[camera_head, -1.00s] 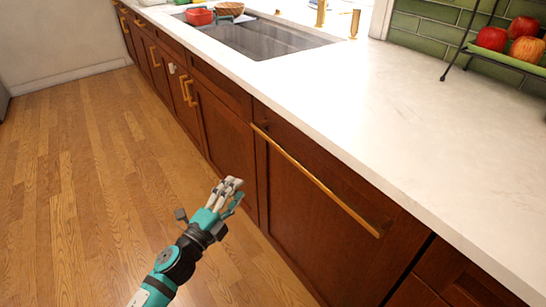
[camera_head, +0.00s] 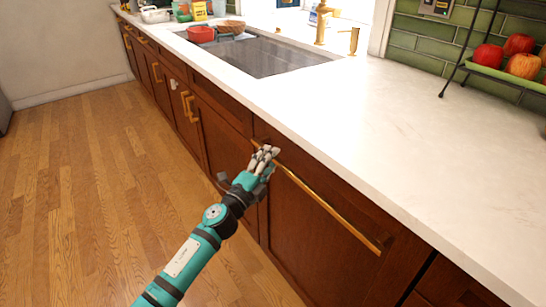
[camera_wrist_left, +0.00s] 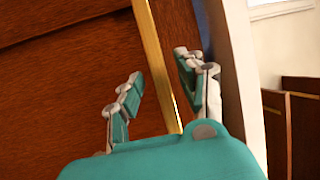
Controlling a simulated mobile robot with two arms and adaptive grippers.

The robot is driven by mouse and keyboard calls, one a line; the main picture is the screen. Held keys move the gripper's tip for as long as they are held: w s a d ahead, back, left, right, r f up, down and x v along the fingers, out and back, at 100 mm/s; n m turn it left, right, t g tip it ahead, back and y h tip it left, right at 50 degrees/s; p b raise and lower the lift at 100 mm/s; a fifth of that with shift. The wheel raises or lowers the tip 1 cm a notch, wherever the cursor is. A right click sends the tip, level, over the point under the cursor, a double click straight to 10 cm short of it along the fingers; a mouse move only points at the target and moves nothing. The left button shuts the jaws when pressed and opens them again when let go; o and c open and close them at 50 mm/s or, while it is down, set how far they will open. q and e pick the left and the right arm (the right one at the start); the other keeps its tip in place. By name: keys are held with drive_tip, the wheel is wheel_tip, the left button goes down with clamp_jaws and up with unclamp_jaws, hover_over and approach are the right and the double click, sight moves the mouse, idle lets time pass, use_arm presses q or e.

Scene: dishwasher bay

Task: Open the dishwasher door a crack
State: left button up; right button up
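The dishwasher door (camera_head: 310,230) is a dark wood panel below the counter, and it looks shut. A long brass handle (camera_head: 330,208) runs along its upper part. My left gripper (camera_head: 264,160) is at the handle's far left end. In the left wrist view the handle (camera_wrist_left: 157,60) passes between the two spread fingers of my left gripper (camera_wrist_left: 158,82). The fingers are open, with gaps to the bar; the left finger stands farther from it than the right one. My right gripper is in neither view.
A white counter (camera_head: 400,150) runs above the door, with a sink (camera_head: 260,55) at the back. Red bowls (camera_head: 201,34) stand beside the sink. Apples (camera_head: 488,55) sit on a rack at the right. The wood floor (camera_head: 90,200) at left is clear.

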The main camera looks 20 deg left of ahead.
use_arm(q)
drive_tip(key=shift+x, duration=0.85)
drive_tip(key=shift+c, duration=0.5)
clamp_jaws()
